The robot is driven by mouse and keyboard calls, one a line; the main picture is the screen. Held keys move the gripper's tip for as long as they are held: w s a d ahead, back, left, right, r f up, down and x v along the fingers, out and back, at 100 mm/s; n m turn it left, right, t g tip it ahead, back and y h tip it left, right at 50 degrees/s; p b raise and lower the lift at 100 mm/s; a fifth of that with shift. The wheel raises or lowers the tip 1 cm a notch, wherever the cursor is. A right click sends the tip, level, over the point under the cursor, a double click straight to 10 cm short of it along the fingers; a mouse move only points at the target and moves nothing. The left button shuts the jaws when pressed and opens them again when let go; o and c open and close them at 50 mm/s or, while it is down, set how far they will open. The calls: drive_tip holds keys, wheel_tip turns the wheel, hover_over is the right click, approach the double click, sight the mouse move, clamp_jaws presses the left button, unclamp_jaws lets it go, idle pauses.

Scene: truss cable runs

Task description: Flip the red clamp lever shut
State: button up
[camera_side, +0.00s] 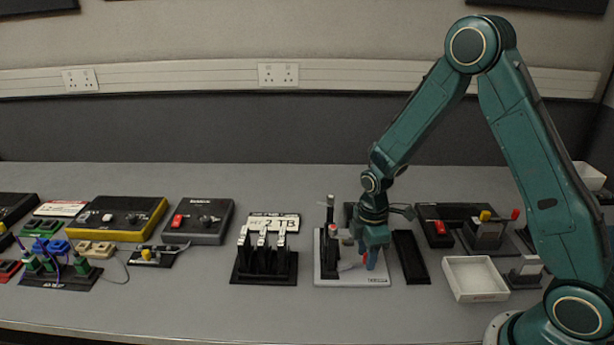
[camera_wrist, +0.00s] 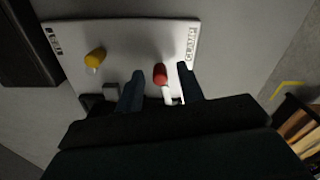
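The clamp's pale base plate (camera_wrist: 130,38), marked CLAMP, lies on the bench and also shows in the side view (camera_side: 340,280). In the wrist view a lever with a red knob (camera_wrist: 160,74) and a white stem stands on it, and a yellow knob (camera_wrist: 95,58) is to its left. My gripper (camera_wrist: 160,90) is open, with its two fingers on either side of the red lever. I see a gap on both sides, so neither finger clearly touches it. In the side view my gripper (camera_side: 370,258) points down over the plate and partly hides the levers.
A black rack with white-topped prongs (camera_side: 265,262) stands left of the clamp. A black strip (camera_side: 411,257) and a white tray (camera_side: 474,278) lie to its right. Another fixture with red and yellow knobs (camera_side: 486,232) is behind the tray. Bare bench lies in front.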

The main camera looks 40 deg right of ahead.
clamp_jaws()
idle(0.3)
drive_tip(key=shift+s+a+m, duration=0.15)
drive_tip(key=shift+s+m, duration=0.05)
drive_tip(key=shift+m, duration=0.5)
drive_tip(key=shift+s+a+m, duration=0.1)
drive_tip(key=shift+s+m, duration=0.05)
drive_tip(key=shift+m, duration=0.55)
unclamp_jaws()
drive_tip(key=shift+r, duration=0.15)
